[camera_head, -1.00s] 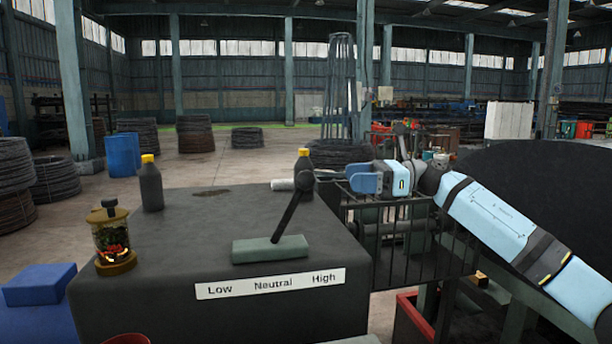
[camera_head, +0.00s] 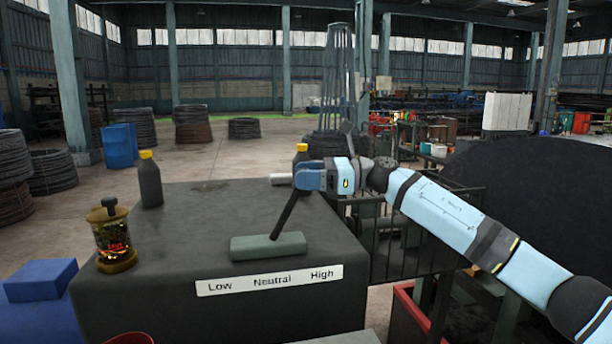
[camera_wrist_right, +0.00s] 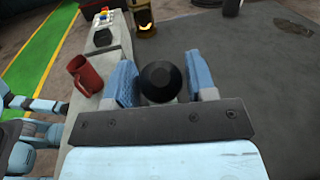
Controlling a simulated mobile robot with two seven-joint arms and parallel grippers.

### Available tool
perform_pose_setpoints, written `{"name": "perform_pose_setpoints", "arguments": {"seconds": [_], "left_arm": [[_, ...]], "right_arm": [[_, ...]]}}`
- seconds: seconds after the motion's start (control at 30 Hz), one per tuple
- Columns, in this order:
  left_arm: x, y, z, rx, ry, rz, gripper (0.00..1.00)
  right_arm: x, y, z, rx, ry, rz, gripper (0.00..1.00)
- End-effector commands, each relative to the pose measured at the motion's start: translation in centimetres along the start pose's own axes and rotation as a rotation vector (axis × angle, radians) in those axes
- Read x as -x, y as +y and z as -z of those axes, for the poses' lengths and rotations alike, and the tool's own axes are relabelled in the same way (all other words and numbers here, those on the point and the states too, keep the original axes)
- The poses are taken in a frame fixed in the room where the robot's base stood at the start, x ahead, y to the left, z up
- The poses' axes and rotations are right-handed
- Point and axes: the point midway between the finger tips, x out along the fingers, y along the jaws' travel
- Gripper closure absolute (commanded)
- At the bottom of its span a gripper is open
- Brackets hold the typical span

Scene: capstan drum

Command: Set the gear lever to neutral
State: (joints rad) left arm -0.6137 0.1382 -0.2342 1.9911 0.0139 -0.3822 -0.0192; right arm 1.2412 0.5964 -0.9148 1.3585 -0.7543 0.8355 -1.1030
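The gear lever (camera_head: 284,217) rises from a grey-green base (camera_head: 268,246) on the dark housing and leans right, toward High on the Low–Neutral–High label (camera_head: 270,280). My right gripper (camera_head: 308,178) is at the lever's top and hides its knob in the head view. In the right wrist view the round black knob (camera_wrist_right: 161,82) sits between the two blue fingers of that gripper (camera_wrist_right: 162,80). The fingers look apart, with narrow gaps; contact is not clear. My left gripper is not in the head view; light-blue parts of mine at the wrist view's left edge are unclear.
A lantern (camera_head: 112,237) and a dark yellow-capped bottle (camera_head: 150,180) stand left on the housing. Another yellow-capped bottle (camera_head: 301,153) is behind my right gripper. A red mug (camera_wrist_right: 84,75) stands on a pale ledge. The housing top between lantern and lever is clear.

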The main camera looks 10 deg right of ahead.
Motion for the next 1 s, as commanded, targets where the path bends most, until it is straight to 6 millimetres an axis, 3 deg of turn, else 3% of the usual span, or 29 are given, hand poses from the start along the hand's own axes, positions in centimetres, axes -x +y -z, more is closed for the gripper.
{"name": "perform_pose_setpoints", "arguments": {"seconds": [0.03, 0.2, 0.37, 0.63, 0.8, 1.0], "left_arm": [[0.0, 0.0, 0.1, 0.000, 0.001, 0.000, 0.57], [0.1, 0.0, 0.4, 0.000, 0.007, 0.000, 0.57], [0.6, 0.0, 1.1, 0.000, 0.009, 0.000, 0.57], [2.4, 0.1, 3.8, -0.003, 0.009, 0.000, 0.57], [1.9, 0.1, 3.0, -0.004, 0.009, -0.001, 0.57], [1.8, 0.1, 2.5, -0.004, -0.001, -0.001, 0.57]], "right_arm": [[0.0, 0.0, 0.0, 0.000, 0.000, 0.000, 0.61], [0.0, 0.0, 0.0, 0.000, 0.000, 0.001, 1.00], [-0.6, 0.1, -0.8, 0.009, 0.033, -0.003, 1.00], [-5.4, 1.0, -2.7, 0.071, 0.310, -0.018, 1.00], [-7.8, 1.5, -2.0, 0.076, 0.358, -0.018, 1.00], [-8.2, 1.6, -2.3, 0.075, 0.357, -0.016, 1.00]]}}
